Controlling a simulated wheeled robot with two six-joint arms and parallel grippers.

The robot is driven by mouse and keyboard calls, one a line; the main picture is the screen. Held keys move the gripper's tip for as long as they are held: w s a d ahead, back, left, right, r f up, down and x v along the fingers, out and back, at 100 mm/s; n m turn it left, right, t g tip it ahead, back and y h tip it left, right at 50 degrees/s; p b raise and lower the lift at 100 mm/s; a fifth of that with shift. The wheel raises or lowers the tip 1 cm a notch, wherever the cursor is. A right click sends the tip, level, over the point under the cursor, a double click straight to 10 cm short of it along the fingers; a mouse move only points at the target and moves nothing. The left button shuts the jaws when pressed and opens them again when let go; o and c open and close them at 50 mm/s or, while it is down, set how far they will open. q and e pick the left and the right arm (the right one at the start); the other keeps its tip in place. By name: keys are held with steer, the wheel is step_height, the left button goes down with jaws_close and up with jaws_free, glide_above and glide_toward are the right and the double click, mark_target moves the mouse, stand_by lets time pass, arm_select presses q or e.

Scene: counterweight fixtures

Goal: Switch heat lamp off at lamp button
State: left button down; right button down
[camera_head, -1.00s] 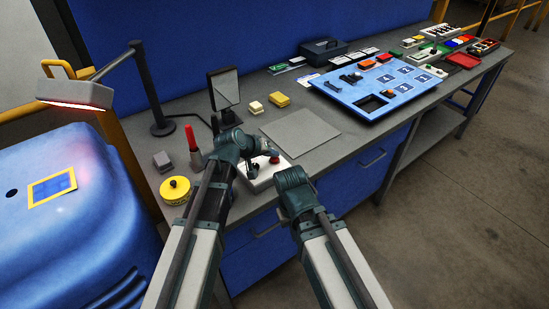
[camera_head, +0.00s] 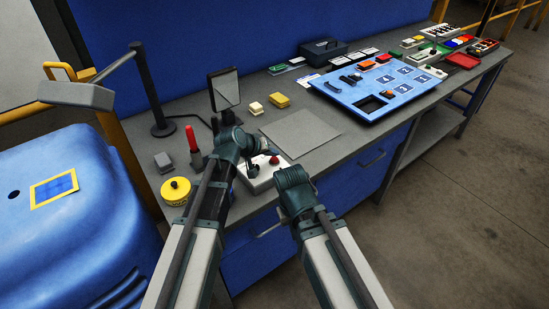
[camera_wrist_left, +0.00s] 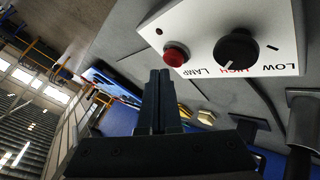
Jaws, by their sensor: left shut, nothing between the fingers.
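The heat lamp (camera_head: 75,95) hangs over the blue tub at the left in the head view, its underside dark. The white lamp control box (camera_head: 262,183) stands near the bench's front edge, partly hidden by my left arm. In the left wrist view its panel (camera_wrist_left: 262,62) carries a red button (camera_wrist_left: 175,55) beside the word LAMP, and a black knob (camera_wrist_left: 238,50) by LOW and HIGH. My left gripper (camera_wrist_left: 161,75) is shut and empty, its tips close to the red button; I cannot tell whether they touch.
A yellow round tin (camera_head: 175,191), a red-tipped tool (camera_head: 192,140) and a grey block (camera_head: 163,162) stand left of the box. A mirror-like panel (camera_head: 224,90) is behind. A bare grey mat (camera_head: 302,132) and blue board (camera_head: 350,95) lie right.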

mark_target(272, 161)
arm_select(q)
steer(key=shift+r, duration=0.1)
step_height(272, 161, up, 6)
steer(key=p, duration=0.6)
steer(key=s+a+f+m+g+y, duration=0.1)
steer(key=s+f+g+y, duration=0.1)
steer(key=s, duration=0.6)
steer(key=s+a+f+m+g+y, duration=0.2)
steer(key=s+y, duration=0.1)
steer(key=s, duration=0.6)
steer(key=s+a+f+m+g+y, duration=0.1)
steer(key=s+a+f+g+y, duration=0.1)
steer(key=s, duration=0.6)
steer(key=shift+s+a+f+g+y, duration=0.2)
steer(key=shift+s+f+g+y, duration=0.15)
steer(key=shift+g, duration=0.25)
steer(key=shift+s, duration=0.1)
